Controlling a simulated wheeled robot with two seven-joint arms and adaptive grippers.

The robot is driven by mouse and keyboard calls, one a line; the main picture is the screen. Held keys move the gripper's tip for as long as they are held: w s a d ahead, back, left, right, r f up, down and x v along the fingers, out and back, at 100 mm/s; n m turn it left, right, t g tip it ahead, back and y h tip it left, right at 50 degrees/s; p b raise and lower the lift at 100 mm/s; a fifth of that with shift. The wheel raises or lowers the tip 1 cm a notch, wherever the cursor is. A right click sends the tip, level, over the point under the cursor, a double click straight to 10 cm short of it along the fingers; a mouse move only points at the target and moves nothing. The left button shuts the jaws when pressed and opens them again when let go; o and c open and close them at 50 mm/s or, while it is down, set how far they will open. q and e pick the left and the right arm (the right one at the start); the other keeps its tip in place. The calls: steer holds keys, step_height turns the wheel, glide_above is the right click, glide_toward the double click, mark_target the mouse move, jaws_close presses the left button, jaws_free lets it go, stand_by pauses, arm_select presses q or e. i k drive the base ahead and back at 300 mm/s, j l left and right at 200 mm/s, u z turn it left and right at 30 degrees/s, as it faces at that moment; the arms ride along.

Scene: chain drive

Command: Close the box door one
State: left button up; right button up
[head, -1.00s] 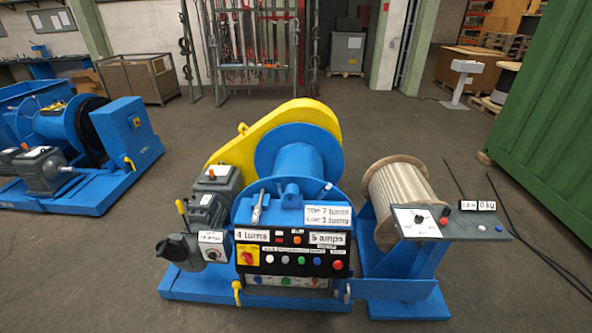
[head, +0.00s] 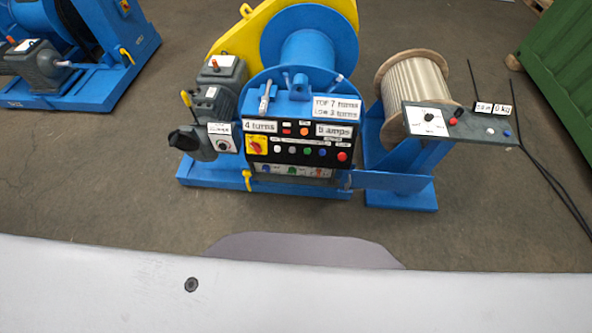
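The blue winch machine (head: 305,95) stands mid-view, with a black control panel (head: 292,149) on its front. Below the panel is a low box opening (head: 290,171) with small coloured parts inside. A flat blue plate (head: 392,182) sticks out to the right from the box's right edge, like a door swung open. I cannot tell its hinge clearly. Neither gripper is in view. A large pale part, likely mine, fills the bottom of the view.
A rope drum (head: 415,90) on a blue stand is at the right, with a grey control shelf (head: 462,124) jutting over it. Another blue machine (head: 80,60) is at the upper left. A green container (head: 565,75) is at the far right. The floor in front of the winch is clear.

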mark_target(379, 180)
steer(key=l+z, duration=0.1)
steer(key=z, duration=0.95)
steer(key=i+j, duration=0.05)
